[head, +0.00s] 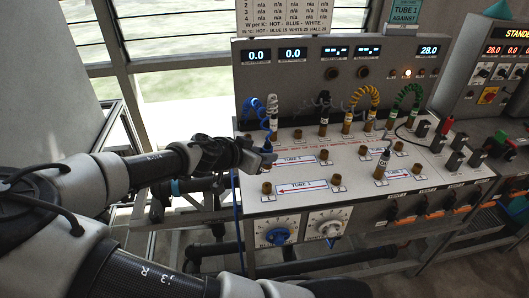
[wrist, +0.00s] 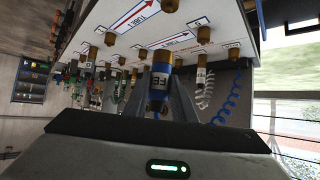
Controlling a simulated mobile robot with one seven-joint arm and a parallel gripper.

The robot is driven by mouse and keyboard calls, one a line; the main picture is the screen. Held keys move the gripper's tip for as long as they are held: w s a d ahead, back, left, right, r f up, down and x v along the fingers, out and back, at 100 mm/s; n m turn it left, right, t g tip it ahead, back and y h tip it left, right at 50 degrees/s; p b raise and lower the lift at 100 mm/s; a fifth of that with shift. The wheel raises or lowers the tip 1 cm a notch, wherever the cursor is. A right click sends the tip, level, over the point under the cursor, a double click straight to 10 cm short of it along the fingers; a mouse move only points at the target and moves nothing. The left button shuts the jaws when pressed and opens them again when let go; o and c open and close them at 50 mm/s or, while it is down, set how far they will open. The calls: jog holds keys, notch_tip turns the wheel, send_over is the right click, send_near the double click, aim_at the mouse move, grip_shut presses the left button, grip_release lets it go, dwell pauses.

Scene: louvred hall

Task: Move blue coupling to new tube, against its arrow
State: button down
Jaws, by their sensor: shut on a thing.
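My gripper (wrist: 160,88) is shut on the blue coupling (wrist: 161,77), a dark cylinder with a blue band and pale lettering. A brass stub (wrist: 164,57) shows just beyond its far end; I cannot tell whether they touch. In the head view my gripper (head: 262,154) is over the left end of the bench panel, and hides most of the coupling. The blue coiled lead (head: 259,108) runs down behind it. The tube 1 label (head: 300,187), with a red arrow pointing left, lies between two brass stubs (head: 266,187) (head: 335,177). The tube 2 label (head: 296,160) lies behind it.
The white-coiled coupling (head: 274,125) stands close behind my gripper. Black, yellow and green coiled leads (head: 408,98) stand along the back. Another coupling (head: 383,163) stands upright at centre right. A sign (head: 404,13) reads "TUBE 1 AGAINST". Knobs (head: 277,236) line the front.

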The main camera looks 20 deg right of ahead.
jog(key=shift+f+b, duration=1.45)
jog(key=shift+f, duration=0.95)
jog(key=shift+f, duration=0.3)
jog(key=shift+f+b, duration=1.2)
jog(key=shift+f, duration=0.15)
jog(key=c, duration=1.4)
grip_release()
jog(key=s+a+r+p, duration=0.1)
jog(key=a+r+p, duration=0.2)
jog(key=r+p, duration=0.3)
jog(key=shift+s, duration=0.25)
